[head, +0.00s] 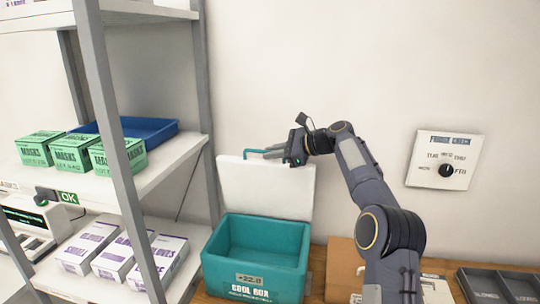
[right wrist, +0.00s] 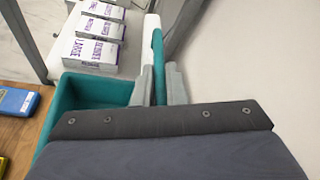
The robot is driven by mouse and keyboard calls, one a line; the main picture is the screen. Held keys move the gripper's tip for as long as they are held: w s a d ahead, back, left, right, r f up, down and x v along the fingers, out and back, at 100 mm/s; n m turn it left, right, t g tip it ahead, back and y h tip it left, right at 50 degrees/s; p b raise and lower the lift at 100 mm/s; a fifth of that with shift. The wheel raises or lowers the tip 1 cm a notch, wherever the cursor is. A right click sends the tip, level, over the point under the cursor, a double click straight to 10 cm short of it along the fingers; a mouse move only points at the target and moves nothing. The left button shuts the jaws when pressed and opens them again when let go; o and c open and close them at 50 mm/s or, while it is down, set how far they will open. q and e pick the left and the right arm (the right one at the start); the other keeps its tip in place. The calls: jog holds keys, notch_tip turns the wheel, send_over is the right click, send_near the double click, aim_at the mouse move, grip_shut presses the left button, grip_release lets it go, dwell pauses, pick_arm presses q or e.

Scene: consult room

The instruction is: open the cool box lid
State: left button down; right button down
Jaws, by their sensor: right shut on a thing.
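The teal cool box (head: 257,262) stands on the wooden surface, and its inside shows empty in the head view. Its white lid (head: 266,188) stands up at the back edge, near upright against the wall side. My right gripper (head: 277,152) is at the top of the lid, shut on the teal lid handle (head: 250,152). In the right wrist view the two grey fingers (right wrist: 162,88) sit on either side of the handle (right wrist: 158,60), and the box (right wrist: 92,92) shows at left below. My left gripper is in neither view.
A metal shelf rack (head: 118,130) stands left of the box, with green mask boxes (head: 72,152), a blue tray (head: 140,129) and white glove boxes (head: 120,255). A wall dial panel (head: 444,160) is at right. A grey tray (head: 500,286) lies at front right.

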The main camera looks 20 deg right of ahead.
jog(key=shift+w+d+f, duration=0.1)
jog(key=shift+d+f, duration=0.1)
jog(key=shift+f, duration=0.05)
jog(key=c, duration=1.9)
grip_release()
jog(key=shift+o, duration=0.7)
jog(key=shift+w, duration=0.1)
jog(key=shift+r, duration=0.1)
jog(key=shift+s+d+r, duration=0.1)
jog(key=shift+s+d, duration=0.1)
jog(key=shift+s, duration=0.1)
jog(key=b+v, duration=0.1)
jog(key=v, duration=0.6)
jog(key=shift+d, duration=0.1)
